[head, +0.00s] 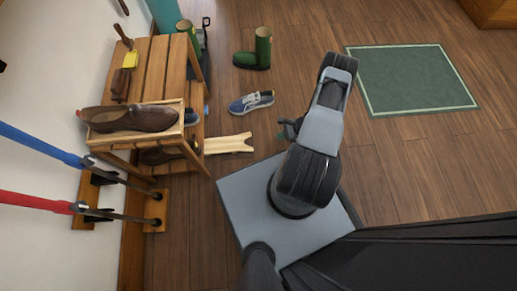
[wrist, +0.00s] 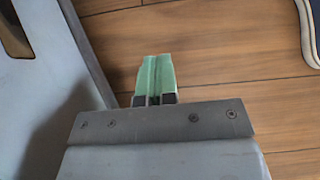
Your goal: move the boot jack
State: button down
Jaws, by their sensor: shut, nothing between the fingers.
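The boot jack (head: 230,144), a pale wooden board with a notched end, lies on the wood floor in the head view. It sits just right of the bench, with its left end close to the bench legs. My gripper (head: 281,135) is to the right of it, apart from it, beside my base. In the wrist view the green fingers of my gripper (wrist: 154,78) are together with nothing between them, over bare floor. The boot jack does not show in the wrist view.
A slatted bench (head: 157,62) holds a tray with a brown shoe (head: 130,118) and brushes. A blue sneaker (head: 251,102) lies above the boot jack, its edge also in the wrist view (wrist: 311,30). A green mat (head: 412,78) lies right.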

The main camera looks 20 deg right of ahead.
jog(key=shift+m, duration=0.4)
jog(key=b+x, duration=0.1)
jog(key=x, duration=0.3)
jog(key=s+f+b+x, duration=0.1)
jog(key=b+x, duration=0.1)
jog(key=x, duration=0.2)
jog(key=d+b+x, duration=0.1)
jog(key=x, duration=0.3)
jog(key=shift+s+a+f, duration=0.15)
jog(key=shift+s+f, duration=0.05)
jog(key=shift+s, duration=0.05)
jog(key=a, duration=0.1)
jog(key=w+a+b, duration=0.1)
jog(key=shift+a+r, duration=0.15)
jog(key=shift+a, duration=0.2)
jog(key=shift+w+a, duration=0.2)
jog(key=shift+a, duration=0.3)
jog(key=shift+r, duration=0.1)
